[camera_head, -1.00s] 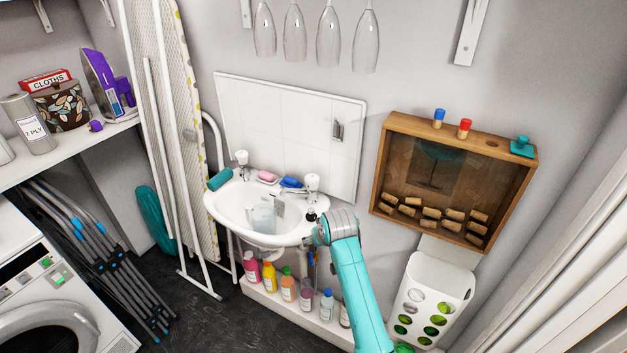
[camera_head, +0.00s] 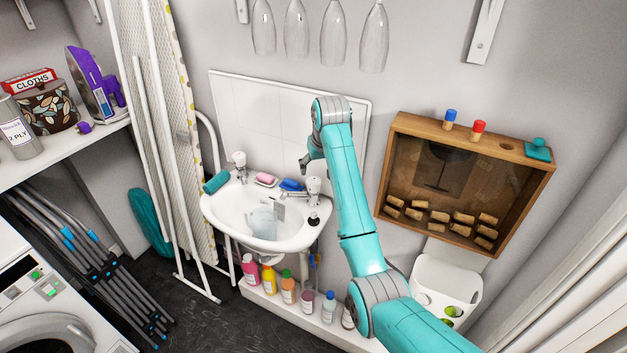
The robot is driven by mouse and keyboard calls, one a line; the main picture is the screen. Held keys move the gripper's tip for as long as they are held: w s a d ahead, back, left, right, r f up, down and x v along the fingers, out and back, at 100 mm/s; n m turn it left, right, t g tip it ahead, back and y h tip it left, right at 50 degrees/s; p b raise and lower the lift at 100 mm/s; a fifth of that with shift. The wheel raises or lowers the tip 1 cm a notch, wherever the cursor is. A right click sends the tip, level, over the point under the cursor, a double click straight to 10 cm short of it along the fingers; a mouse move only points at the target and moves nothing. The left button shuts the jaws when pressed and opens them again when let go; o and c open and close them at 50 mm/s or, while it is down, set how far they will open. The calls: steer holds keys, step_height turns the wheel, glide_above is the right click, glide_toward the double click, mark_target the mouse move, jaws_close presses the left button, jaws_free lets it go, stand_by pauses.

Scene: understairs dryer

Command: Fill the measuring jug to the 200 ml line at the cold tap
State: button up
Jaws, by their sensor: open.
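The clear measuring jug (camera_head: 263,222) stands in the white basin (camera_head: 222,208), under the taps. Its markings and any water in it are too small to make out. One tap (camera_head: 239,162) is at the basin's back left, another tap (camera_head: 313,188) at the back right. I cannot tell which is cold. My gripper (camera_head: 304,163) hangs from the raised arm just above and behind the right tap in the picture, apart from the jug. It looks small and partly hidden by my wrist; it is open, with nothing seen in it.
A pink soap (camera_head: 266,180), a blue sponge (camera_head: 291,185) and a teal roll (camera_head: 217,182) lie on the basin's back rim. A small black item (camera_head: 313,218) sits on its right rim. Glasses (camera_head: 332,35) hang above; a wooden cork box (camera_head: 400,150) is on the right wall.

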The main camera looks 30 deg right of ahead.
mark_target(314, 180)
steer(key=x, duration=0.8)
steer(key=shift+w+f, duration=0.1)
steer(key=shift+f, duration=0.2)
steer(key=c, duration=1.2)
